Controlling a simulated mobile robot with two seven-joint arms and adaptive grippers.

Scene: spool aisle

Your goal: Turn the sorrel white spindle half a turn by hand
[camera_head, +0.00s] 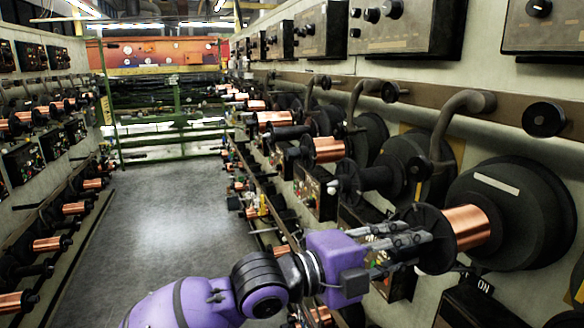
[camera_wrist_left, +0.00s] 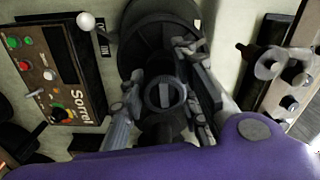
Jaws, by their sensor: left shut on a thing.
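The Sorrel control box (camera_wrist_left: 62,75) with its name label stands at the left in the left wrist view. Beside it is a dark spindle with a ribbed round end (camera_wrist_left: 164,94) and a dark disc (camera_wrist_left: 150,28) behind. My left gripper (camera_wrist_left: 165,100) has its fingers on either side of this end and is shut on it. In the head view the left gripper (camera_head: 412,238) is at the outer dark flange of a copper-wound spool (camera_head: 467,227). A large dark disc (camera_head: 530,215) with a pale stripe is behind the spool. The fingertip contact is partly hidden. My right gripper is not in view.
A white-knobbed lever (camera_wrist_left: 86,21) stands close to the spindle. A curved grey pipe (camera_head: 455,115) rises above the spools. More spools (camera_head: 328,150) line the right wall, and a rack (camera_head: 50,244) lines the left. The aisle floor (camera_head: 165,220) is clear.

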